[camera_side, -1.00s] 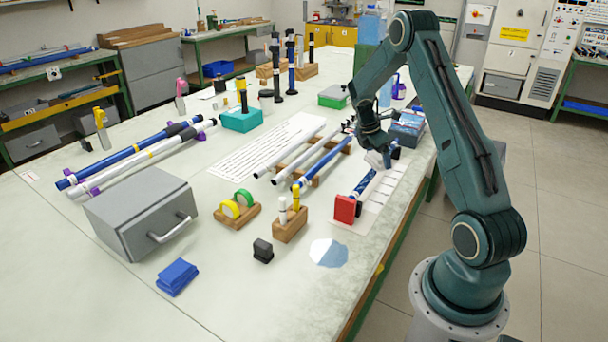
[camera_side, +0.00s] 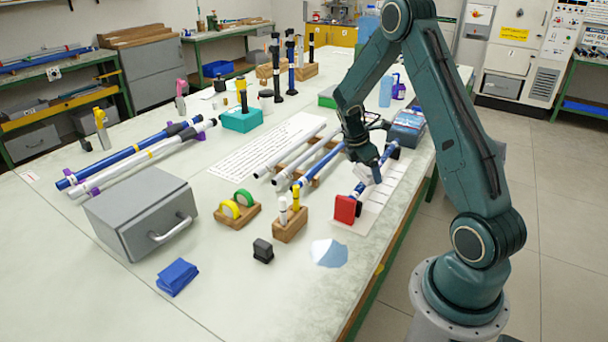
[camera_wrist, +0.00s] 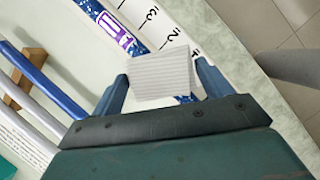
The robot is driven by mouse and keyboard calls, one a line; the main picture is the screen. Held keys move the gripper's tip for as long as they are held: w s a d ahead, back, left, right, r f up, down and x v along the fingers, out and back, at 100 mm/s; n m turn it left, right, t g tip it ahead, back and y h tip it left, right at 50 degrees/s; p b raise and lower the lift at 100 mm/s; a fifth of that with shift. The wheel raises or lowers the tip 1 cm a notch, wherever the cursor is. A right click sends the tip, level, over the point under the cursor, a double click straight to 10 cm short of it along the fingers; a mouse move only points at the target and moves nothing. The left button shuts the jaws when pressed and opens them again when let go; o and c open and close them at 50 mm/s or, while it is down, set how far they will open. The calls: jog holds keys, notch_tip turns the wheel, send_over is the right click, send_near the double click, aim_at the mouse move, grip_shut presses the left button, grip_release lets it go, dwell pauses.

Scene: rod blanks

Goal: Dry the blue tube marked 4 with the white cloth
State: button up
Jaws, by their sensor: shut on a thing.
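The blue tube (camera_side: 389,153) lies along a white numbered strip on the right side of the bench, its near end by a red block. In the wrist view the tube (camera_wrist: 92,8) has pale speckles and a white-and-purple label, whose marking I cannot read. My gripper (camera_side: 368,172) is over the tube, shut on the white cloth (camera_wrist: 157,77). The cloth covers part of the tube between the two fingers, and a bit of blue shows below it. Whether the cloth presses on the tube I cannot tell exactly.
A red block (camera_side: 345,208) stands at the tube's near end. A wooden rack (camera_side: 314,181) with more tubes is to the left. A wooden holder (camera_side: 289,227) with markers and a pale blue patch (camera_side: 328,253) are nearer. The bench's right edge is close.

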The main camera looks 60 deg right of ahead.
jog(key=shift+d+f, duration=0.1)
jog(key=shift+d, duration=9)
jog(key=shift+a, duration=9.15)
jog(key=shift+d+r, duration=0.1)
jog(key=shift+r, duration=4)
